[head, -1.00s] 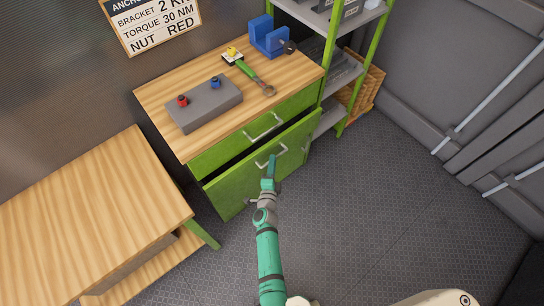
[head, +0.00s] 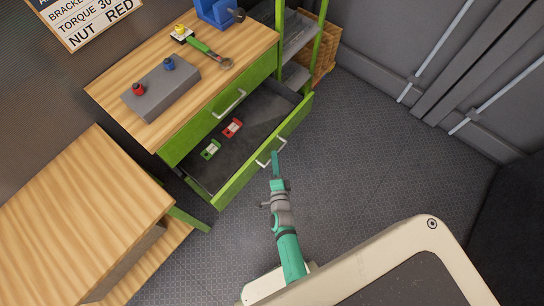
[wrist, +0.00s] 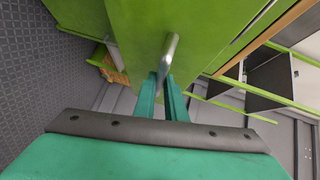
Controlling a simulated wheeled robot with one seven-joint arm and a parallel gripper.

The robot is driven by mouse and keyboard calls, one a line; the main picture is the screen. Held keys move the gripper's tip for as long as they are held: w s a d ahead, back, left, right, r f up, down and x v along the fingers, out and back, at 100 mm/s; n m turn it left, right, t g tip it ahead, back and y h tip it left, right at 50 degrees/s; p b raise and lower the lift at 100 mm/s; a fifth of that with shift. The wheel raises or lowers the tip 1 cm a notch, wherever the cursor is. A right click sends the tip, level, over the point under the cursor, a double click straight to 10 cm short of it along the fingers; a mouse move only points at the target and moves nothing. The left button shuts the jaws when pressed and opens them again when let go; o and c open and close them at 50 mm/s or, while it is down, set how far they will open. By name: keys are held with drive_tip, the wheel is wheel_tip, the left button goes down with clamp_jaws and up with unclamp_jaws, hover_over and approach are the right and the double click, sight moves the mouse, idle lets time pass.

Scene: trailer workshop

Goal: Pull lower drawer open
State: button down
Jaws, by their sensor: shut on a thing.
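The lower drawer (head: 226,192) of the green cabinet is pulled well out, and its dark inside shows. In the wrist view, my gripper's teal fingers (wrist: 162,95) are shut on the handle (wrist: 169,52), in front of the green drawer front (wrist: 135,30). The upper drawer (head: 212,115) is shut.
On the cabinet's wooden top (head: 125,84) are a grey block (head: 161,90) with red and blue knobs, a green-handled wrench (head: 205,48) and a blue fixture (head: 213,12). A wooden table (head: 75,215) stands at left. Floor (head: 385,165) is clear at right.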

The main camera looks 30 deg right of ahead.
drive_tip(key=shift+a, duration=0.1)
drive_tip(key=c, duration=1.8)
unclamp_jaws()
drive_tip(key=v, duration=1)
drive_tip(key=shift+s+a+r, duration=0.1)
drive_tip(key=shift+s+a, duration=0.1)
drive_tip(key=shift+s, duration=0.1)
drive_tip(key=shift+s, duration=0.1)
drive_tip(key=s+a+r+n+y, duration=0.2)
drive_tip(key=s+a+r+n, duration=0.3)
drive_tip(key=r+n, duration=0.2)
drive_tip(key=s+a+r+n+y, duration=0.2)
drive_tip(key=s+a+r+n, duration=0.4)
drive_tip(key=r, duration=0.3)
drive_tip(key=s+a+r+n+y, duration=0.1)
drive_tip(key=s+a+r+n, duration=0.4)
drive_tip(key=r+n, duration=0.2)
drive_tip(key=shift+s+a+r+n+y, duration=0.2)
drive_tip(key=shift+a+r+n+y, duration=0.1)
drive_tip(key=shift+a+r+y, duration=0.15)
